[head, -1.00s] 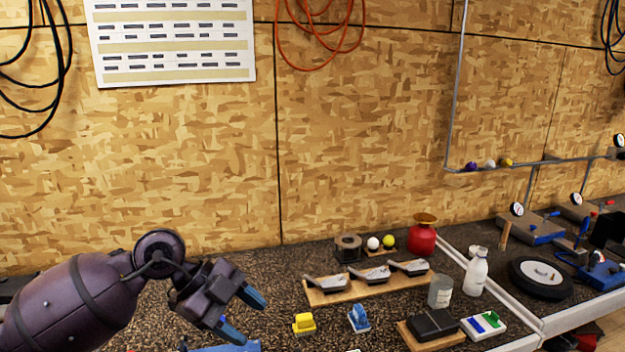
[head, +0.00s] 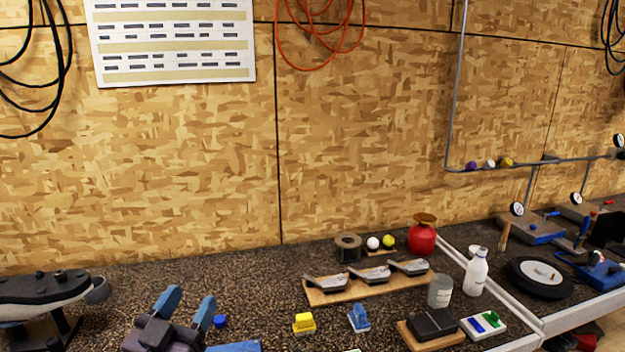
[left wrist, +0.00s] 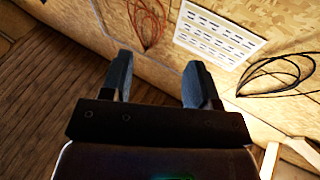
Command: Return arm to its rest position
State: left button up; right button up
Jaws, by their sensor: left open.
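My left gripper (head: 186,305) is low at the bottom left of the head view, with its two blue fingertips apart and pointing up the picture. Nothing is between them. In the left wrist view its open fingers (left wrist: 160,82) face the chipboard wall and a brown wooden surface, again with nothing held. My right gripper is not in view.
A wooden rack (head: 375,287) with several club heads stands on the speckled bench. A yellow block (head: 304,323), a blue item (head: 359,319), a white bottle (head: 476,273) and a red canister (head: 422,238) are right of my gripper. A grey-black device (head: 40,295) stands at far left.

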pick_arm(q)
jog(key=s+a+f+n+g+y, duration=0.45)
jog(key=a+f+y, duration=0.25)
jog(key=f, duration=0.2)
jog(key=s+a+f+g+h, duration=0.1)
jog(key=s+f+g, duration=0.55)
jog(key=s, duration=0.35)
jog(key=s+f+g, duration=0.6)
jog(key=s+f, duration=0.1)
jog(key=s, duration=0.3)
jog(key=w+f+t+b, duration=0.3)
jog(key=f+b, duration=0.2)
jog(key=f, duration=0.6)
jog(key=w+f+m+t+b, duration=0.1)
jog(key=w+f+t+b, duration=0.2)
jog(key=f, duration=0.8)
jog(key=shift+w+a+t+h+b, duration=0.3)
jog(key=shift+t+b, duration=0.4)
jog(key=shift+b, duration=0.3)
jog(key=shift+d+m, duration=0.1)
jog(key=shift+m, duration=0.15)
jog(key=shift+f, duration=0.1)
